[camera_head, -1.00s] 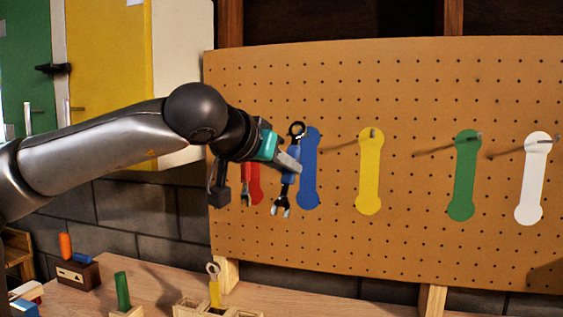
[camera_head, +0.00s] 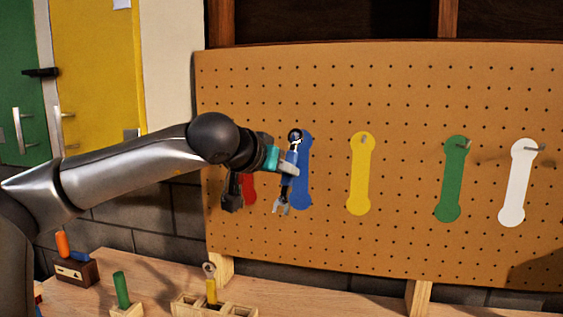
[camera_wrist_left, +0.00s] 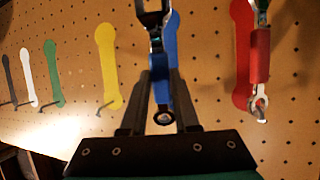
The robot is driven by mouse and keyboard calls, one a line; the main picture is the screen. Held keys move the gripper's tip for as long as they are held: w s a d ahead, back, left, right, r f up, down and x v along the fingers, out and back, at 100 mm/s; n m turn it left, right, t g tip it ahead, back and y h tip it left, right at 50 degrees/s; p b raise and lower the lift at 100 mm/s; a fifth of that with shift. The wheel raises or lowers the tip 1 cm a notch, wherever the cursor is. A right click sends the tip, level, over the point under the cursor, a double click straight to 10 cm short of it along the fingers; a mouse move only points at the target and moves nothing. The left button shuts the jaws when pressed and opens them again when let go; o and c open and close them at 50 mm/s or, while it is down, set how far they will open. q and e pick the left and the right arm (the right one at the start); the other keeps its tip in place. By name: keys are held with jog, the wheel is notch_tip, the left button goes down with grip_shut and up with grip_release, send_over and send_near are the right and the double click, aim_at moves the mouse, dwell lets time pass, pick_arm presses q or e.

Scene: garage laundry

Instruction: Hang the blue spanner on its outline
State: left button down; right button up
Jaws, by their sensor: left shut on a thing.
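The blue spanner (camera_head: 291,158) is upright in my left gripper (camera_head: 287,168), ring end up and open jaw down. It is in front of the left part of the blue outline (camera_head: 306,180) on the pegboard. In the left wrist view, the fingers are shut on the spanner, whose ring (camera_wrist_left: 163,117) is low and jaw (camera_wrist_left: 152,16) high in the picture. The blue outline (camera_wrist_left: 171,50) shows behind it there. The spanner and my gripper hide the peg of that outline. I cannot tell whether the ring touches it. My right gripper is not in view.
A red spanner (camera_wrist_left: 260,58) hangs on the red outline (camera_wrist_left: 241,60), beside my gripper. Yellow (camera_head: 360,175), green (camera_head: 452,185) and white (camera_head: 517,185) outlines have bare pegs. A wooden tray (camera_head: 235,309) with a yellow-handled tool (camera_head: 211,287) stands on the bench below.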

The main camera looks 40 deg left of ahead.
pick_arm(q)
jog(key=shift+w+a+r+p, duration=0.1)
jog(key=shift+w+a+p, duration=0.1)
jog(key=shift+w+p, duration=0.25)
jog(key=shift+w+a+f+p, duration=0.25)
jog(key=shift+w+f+p, duration=0.1)
jog(key=shift+f+p, duration=0.1)
jog(key=shift+w+a+f, duration=0.1)
jog(key=shift+w+f, duration=0.05)
jog(key=shift+f, duration=0.1)
jog(key=c, duration=0.6)
grip_release()
